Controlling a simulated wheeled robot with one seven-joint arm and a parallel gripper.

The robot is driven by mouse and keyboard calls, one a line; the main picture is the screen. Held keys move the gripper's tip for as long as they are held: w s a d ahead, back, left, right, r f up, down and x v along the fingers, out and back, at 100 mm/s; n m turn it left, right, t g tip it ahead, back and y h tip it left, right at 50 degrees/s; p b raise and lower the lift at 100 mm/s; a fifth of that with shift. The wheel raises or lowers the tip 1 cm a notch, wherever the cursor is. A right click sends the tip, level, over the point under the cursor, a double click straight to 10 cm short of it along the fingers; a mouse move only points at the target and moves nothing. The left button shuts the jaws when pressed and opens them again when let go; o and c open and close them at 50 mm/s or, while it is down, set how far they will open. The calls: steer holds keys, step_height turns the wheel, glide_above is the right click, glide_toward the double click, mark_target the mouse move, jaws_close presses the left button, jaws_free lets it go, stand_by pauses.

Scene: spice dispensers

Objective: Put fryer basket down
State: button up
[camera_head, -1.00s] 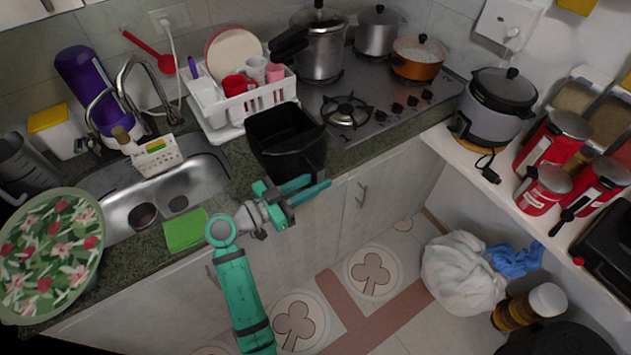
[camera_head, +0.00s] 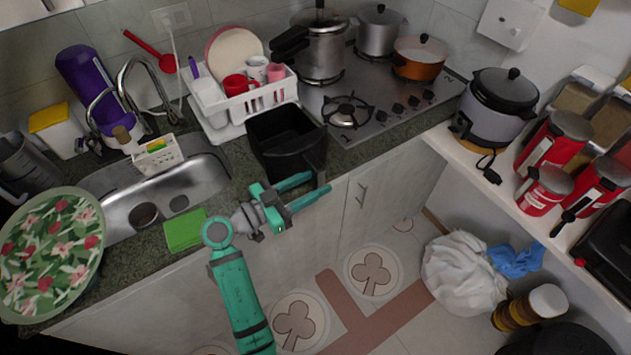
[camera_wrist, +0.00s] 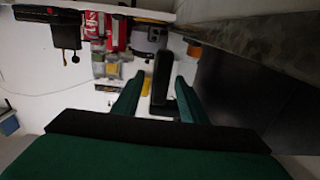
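The black fryer basket (camera_head: 275,158) stands upright at the counter's front edge, between the dish rack and the stove. Its handle (camera_head: 321,168) points out over the front of the cabinets. My gripper (camera_head: 318,186) is in front of the basket with its two green fingers spread. In the wrist view the dark handle (camera_wrist: 161,78) stands between the open fingers, with a gap visible on each side. The basket's dark side wall (camera_wrist: 245,85) fills the right of that view. The basket's underside is hidden, so its exact contact with the counter cannot be seen.
A white dish rack (camera_head: 245,108) with cups is right behind the basket. The stove (camera_head: 385,112) with pots lies to the right. The sink (camera_head: 190,180) and a green sponge (camera_head: 185,230) are to the left. The floor space before the cabinets is open.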

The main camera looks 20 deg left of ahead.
steer(key=v, duration=1.1)
